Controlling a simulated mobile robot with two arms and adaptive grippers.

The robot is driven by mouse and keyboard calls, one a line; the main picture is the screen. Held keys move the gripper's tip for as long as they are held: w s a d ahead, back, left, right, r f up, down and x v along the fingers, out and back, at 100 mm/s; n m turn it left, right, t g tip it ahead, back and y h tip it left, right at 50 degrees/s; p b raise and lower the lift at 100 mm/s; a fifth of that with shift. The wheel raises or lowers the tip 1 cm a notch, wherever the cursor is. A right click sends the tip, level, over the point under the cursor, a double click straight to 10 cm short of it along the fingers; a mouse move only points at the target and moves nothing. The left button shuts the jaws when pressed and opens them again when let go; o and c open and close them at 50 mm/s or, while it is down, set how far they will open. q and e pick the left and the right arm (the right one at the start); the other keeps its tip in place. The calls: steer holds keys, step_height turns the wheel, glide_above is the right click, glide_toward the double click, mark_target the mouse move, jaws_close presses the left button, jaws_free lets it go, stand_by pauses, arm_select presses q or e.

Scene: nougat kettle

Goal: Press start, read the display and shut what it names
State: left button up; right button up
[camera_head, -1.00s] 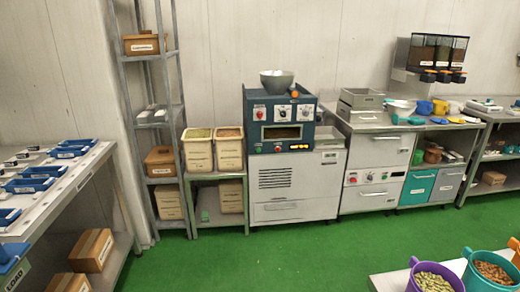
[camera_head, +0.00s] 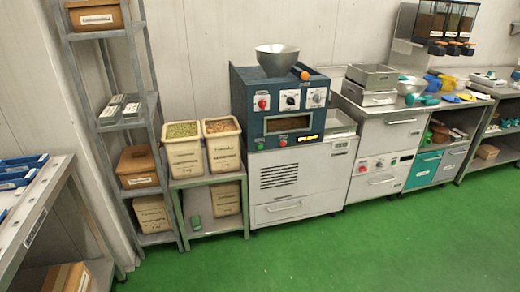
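The kettle machine (camera_head: 245,106) is a dark blue box on a white cabinet, in the middle of the head view. A metal bowl (camera_head: 277,58) sits on its top, beside an orange-tipped handle (camera_head: 304,75). The display's yellow text is too small to read. The cabinet below has a vent and a closed drawer (camera_head: 284,206). Neither of my grippers is in view.
Two open bins of ingredients (camera_head: 186,157) stand on a small table left of the machine. A grey shelf rack (camera_head: 163,165) and a table edge (camera_head: 40,210) are further left. White cabinets (camera_head: 376,150) stand right. The green floor (camera_head: 350,250) in front is clear.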

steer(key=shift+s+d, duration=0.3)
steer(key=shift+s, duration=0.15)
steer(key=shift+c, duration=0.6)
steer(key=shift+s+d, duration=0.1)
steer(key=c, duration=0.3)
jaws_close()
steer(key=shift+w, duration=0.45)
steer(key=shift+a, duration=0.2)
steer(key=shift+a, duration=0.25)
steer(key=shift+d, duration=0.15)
